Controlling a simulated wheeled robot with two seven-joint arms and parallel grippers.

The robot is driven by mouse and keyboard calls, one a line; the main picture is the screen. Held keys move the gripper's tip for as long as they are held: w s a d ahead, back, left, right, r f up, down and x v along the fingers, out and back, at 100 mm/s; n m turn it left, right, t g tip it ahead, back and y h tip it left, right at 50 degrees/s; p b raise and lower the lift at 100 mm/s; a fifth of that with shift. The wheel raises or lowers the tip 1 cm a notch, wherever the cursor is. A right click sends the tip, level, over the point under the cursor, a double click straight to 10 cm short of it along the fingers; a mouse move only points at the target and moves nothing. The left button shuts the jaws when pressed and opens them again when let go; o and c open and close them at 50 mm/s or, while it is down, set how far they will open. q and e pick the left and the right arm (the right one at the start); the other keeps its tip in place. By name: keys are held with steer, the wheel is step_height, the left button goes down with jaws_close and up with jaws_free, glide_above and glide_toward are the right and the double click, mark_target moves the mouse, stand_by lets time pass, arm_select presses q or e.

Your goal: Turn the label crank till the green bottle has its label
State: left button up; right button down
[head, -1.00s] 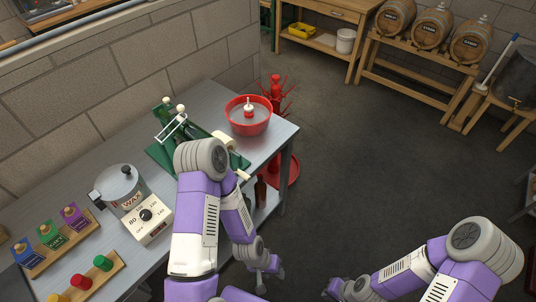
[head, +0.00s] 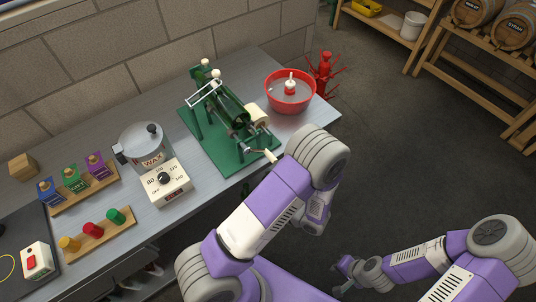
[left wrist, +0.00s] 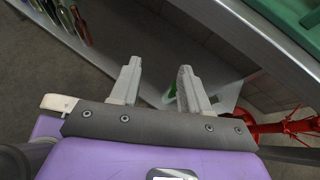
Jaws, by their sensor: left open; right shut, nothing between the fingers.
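The labelling machine has a green base (head: 205,152) and stands on the grey bench. A dark green bottle (head: 231,109) lies across it, with a cream roll (head: 256,114) beside its near end. I cannot make out a label on the bottle. The crank (head: 262,154), with a pale handle, sticks out at the machine's front right, near my left arm. My left gripper (left wrist: 157,75) is open and empty in the left wrist view, below the bench edge. Its fingers are hidden in the head view. My right gripper (head: 342,271) is shut and empty over the floor, low right.
A red bowl (head: 290,92) stands right of the machine, before a red bottle tree (head: 325,72). A wax pot (head: 145,148) and small racks stand to the left. In the left wrist view, bottles (left wrist: 70,20) stand on a lower shelf.

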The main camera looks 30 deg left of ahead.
mark_target(267, 152)
arm_select(q)
steer(key=w+d+r+m+t+y, duration=0.3)
steer(key=w+r+m+t, duration=0.1)
steer(key=w+r+t, duration=0.5)
steer(key=shift+n+g+y, duration=0.6)
steer(key=shift+g+y, duration=0.2)
steer(key=x, duration=0.2)
steer(key=r+x, duration=0.1)
steer(key=x, duration=0.4)
steer(key=shift+w+a+r, duration=0.2)
steer(key=shift+w+r, duration=0.15)
steer(key=shift+w, duration=0.05)
steer(key=shift+w+a, duration=0.25)
steer(key=shift+a, duration=0.3)
jaws_close()
